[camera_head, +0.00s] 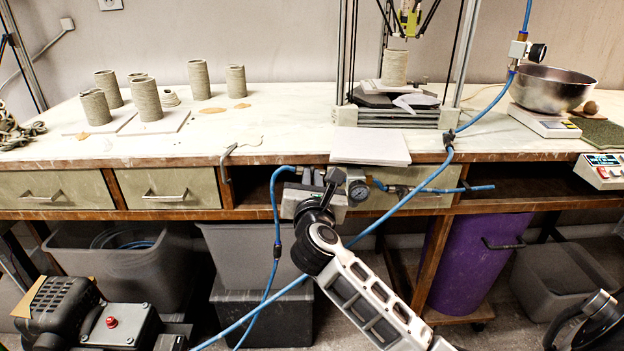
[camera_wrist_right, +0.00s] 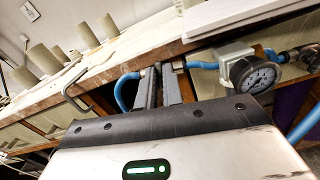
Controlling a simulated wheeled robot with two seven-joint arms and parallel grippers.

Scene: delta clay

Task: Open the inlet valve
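The inlet air line runs under the bench's front edge: a blue hose (camera_head: 276,215), a regulator with a round gauge (camera_head: 358,190) and metal fittings (camera_head: 392,190) to its right. In the right wrist view the gauge (camera_wrist_right: 255,74) is right of my fingers and the blue hose (camera_wrist_right: 124,92) is left of them. My right gripper (camera_head: 320,178) reaches up to the line just left of the gauge. Its fingers (camera_wrist_right: 160,86) are close together, with a narrow gap between them. The valve handle is not clear; the fingers and gripper body hide that spot. My left gripper is not in view.
The bench top (camera_head: 270,130) above carries clay cylinders (camera_head: 145,98), a printer and a steel bowl (camera_head: 552,88). A bent metal hook (camera_head: 226,160) hangs at the bench edge left of my gripper. A blue hose crosses diagonally near my right arm. Bins stand below.

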